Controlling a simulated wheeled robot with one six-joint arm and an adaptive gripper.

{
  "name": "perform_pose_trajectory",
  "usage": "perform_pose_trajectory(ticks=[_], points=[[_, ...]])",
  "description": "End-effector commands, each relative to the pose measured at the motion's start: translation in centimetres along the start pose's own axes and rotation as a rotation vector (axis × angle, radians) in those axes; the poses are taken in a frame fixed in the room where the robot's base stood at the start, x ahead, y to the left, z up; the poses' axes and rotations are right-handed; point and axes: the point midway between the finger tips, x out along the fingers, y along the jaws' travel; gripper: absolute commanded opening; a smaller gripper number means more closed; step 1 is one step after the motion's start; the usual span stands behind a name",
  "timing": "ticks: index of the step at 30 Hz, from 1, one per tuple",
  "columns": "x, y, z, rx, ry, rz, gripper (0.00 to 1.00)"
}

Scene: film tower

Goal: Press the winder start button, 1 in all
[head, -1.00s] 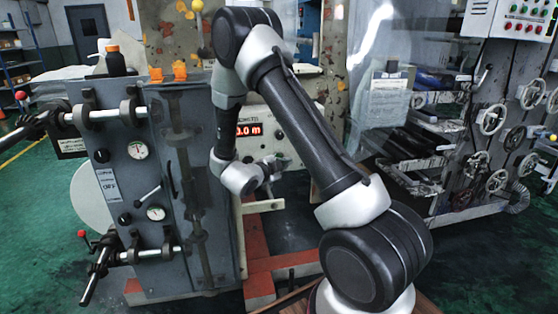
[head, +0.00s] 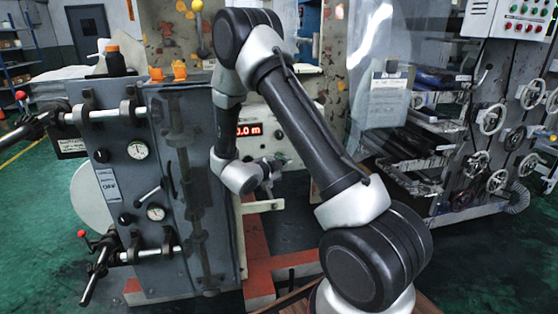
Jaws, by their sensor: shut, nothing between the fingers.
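The winder (head: 120,195) is a grey machine at the left with gauges, clamps and levers. Beside it a pale control panel (head: 268,112) carries a red lit display (head: 248,130) ending in "0 m". My arm covers part of this panel. My gripper (head: 276,162) is shut and empty at the panel's lower front, seen small and dark. I cannot tell whether it touches the panel. I cannot make out the start button; it may be hidden behind my gripper or arm.
A rack with handwheels (head: 493,118) and a button box (head: 520,18) stand at the right. Orange knobs (head: 179,70) and a dark bottle (head: 114,62) sit on the winder.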

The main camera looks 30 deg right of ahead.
Motion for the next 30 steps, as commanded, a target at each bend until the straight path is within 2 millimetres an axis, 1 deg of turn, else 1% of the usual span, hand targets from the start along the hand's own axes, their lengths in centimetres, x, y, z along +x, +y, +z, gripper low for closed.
perform_pose_trajectory(ticks=[15, 24, 30], points=[[0.01, -0.01, 0.01, 0.000, 0.000, 0.000, 0.00], [0.58, -0.44, 0.40, 0.001, 0.000, 0.000, 0.00], [0.59, -0.45, 0.42, 0.000, 0.000, 0.000, 0.00]])
